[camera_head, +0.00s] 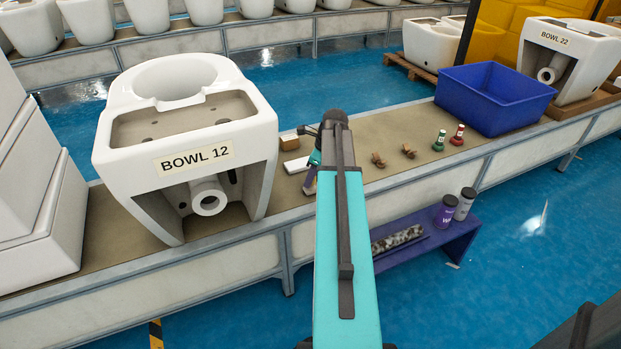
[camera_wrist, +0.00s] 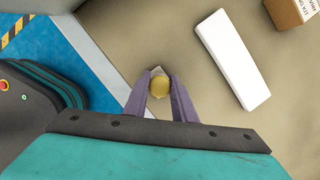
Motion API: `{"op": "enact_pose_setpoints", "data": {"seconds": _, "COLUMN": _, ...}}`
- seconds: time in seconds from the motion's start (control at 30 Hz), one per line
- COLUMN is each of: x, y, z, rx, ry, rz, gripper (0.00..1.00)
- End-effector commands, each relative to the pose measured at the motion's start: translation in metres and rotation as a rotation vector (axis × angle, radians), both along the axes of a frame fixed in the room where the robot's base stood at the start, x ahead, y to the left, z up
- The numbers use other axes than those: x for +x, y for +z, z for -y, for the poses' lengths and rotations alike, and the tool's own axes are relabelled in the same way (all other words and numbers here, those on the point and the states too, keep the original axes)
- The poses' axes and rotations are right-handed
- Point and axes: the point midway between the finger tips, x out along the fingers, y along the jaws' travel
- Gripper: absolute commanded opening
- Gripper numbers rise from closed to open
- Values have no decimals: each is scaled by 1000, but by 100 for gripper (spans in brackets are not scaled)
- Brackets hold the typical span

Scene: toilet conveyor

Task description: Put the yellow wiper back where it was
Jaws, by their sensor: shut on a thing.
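My gripper (camera_wrist: 160,84) is shut on a yellow, rounded thing, the yellow wiper (camera_wrist: 160,87), seen end-on between the two purple fingers in the wrist view. A small pale corner shows just beyond it; I cannot tell whether it is part of the wiper. In the head view my gripper (camera_head: 310,181) is low over the tan conveyor belt (camera_head: 391,128), right of the white toilet bowl marked BOWL 12 (camera_head: 243,134). The wiper cannot be made out there. Whether it touches the belt is unclear.
A white block (camera_wrist: 233,58) and a cardboard box (camera_wrist: 293,10) lie beside my gripper. Brown pieces (camera_head: 378,160), a green bottle (camera_head: 438,142), a red bottle (camera_head: 457,137) and a blue crate (camera_head: 494,98) are farther right. A purple shelf (camera_head: 440,241) sits below the belt edge.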

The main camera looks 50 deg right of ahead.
Motion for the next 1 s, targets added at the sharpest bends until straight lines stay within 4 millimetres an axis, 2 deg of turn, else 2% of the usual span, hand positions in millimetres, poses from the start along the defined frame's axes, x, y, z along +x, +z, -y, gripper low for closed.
{"op": "enact_pose_setpoints", "data": {"seconds": 0.2, "x": 0, "y": -1, "z": 0, "rx": 1, "ry": 0, "rz": 0, "gripper": 3}}
{"op": "enact_pose_setpoints", "data": {"seconds": 0.23, "x": 0, "y": -2, "z": 0, "rx": 1, "ry": 1, "rz": 0, "gripper": 26}}
{"op": "enact_pose_setpoints", "data": {"seconds": 0.33, "x": 0, "y": -2, "z": 0, "rx": 0, "ry": 1, "rz": 0, "gripper": 42}}
{"op": "enact_pose_setpoints", "data": {"seconds": 0.77, "x": 1, "y": 0, "z": -1, "rx": 0, "ry": 1, "rz": 0, "gripper": 43}}
{"op": "enact_pose_setpoints", "data": {"seconds": 1.0, "x": -5, "y": 22, "z": 2, "rx": -1, "ry": 2, "rz": 1, "gripper": 43}}
